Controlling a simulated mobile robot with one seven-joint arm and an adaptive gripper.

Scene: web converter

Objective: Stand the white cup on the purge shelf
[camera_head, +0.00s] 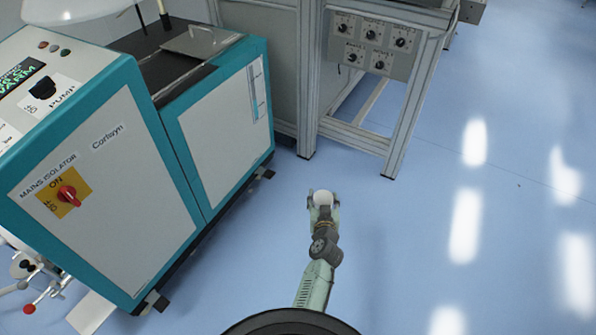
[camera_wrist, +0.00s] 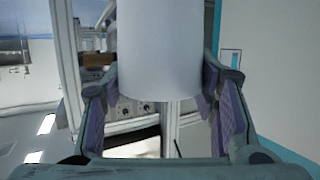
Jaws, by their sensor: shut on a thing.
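My gripper (camera_head: 323,201) is in the lower middle of the head view, with my arm reaching up to it from below. It is shut on the white cup (camera_head: 322,197), which shows as a small round white shape between the fingers. In the wrist view the white cup (camera_wrist: 158,50) fills the upper middle, a plain cylinder with the purple-padded fingers of my gripper (camera_wrist: 160,100) on both sides of it. The cup is held over open blue floor, clear of the machines. I cannot make out which surface is the purge shelf.
A teal and white machine (camera_head: 110,190) with a red mains isolator knob (camera_head: 67,194) stands at left. A grey metal frame (camera_head: 310,90) with a panel of black knobs (camera_head: 376,42) stands at the back. The blue floor (camera_head: 430,260) at right is free.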

